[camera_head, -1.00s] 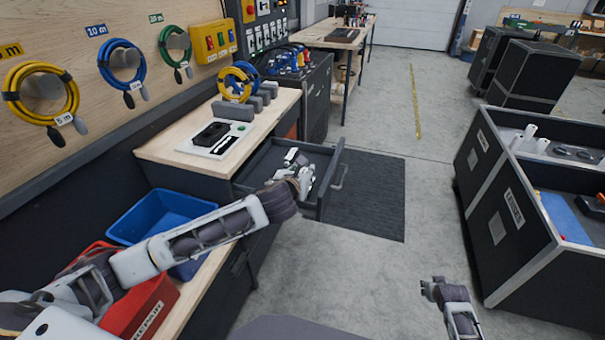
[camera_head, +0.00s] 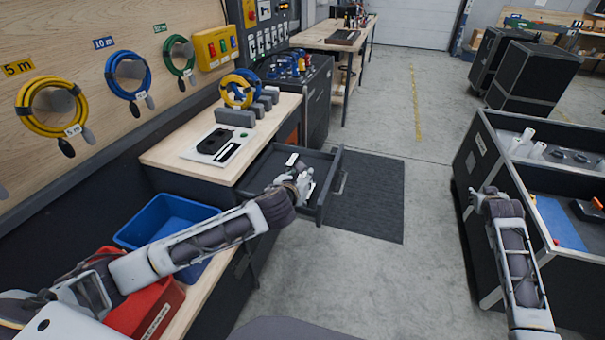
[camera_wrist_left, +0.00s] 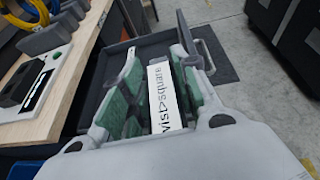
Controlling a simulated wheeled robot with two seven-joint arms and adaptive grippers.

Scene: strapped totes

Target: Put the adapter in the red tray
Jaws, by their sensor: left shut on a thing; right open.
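My left gripper (camera_head: 300,178) is over the open drawer, and it also shows in the left wrist view (camera_wrist_left: 158,75). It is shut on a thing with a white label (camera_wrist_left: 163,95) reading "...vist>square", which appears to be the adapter. The gripper hides much of its body. The red tray (camera_head: 152,312), marked "REPAIR", stands at the lower left on the bench, partly hidden behind my left arm. My right gripper (camera_head: 486,194) is open, in front of the dark tote at the right, well away from the drawer.
The open drawer (camera_head: 332,188) juts out from the bench. A blue tray (camera_head: 150,222) stands beside the red tray, partly behind my left arm. A white board with a black device (camera_head: 212,142) lies on the bench top. A dark tote (camera_head: 480,150) stands at the right; the floor between is clear.

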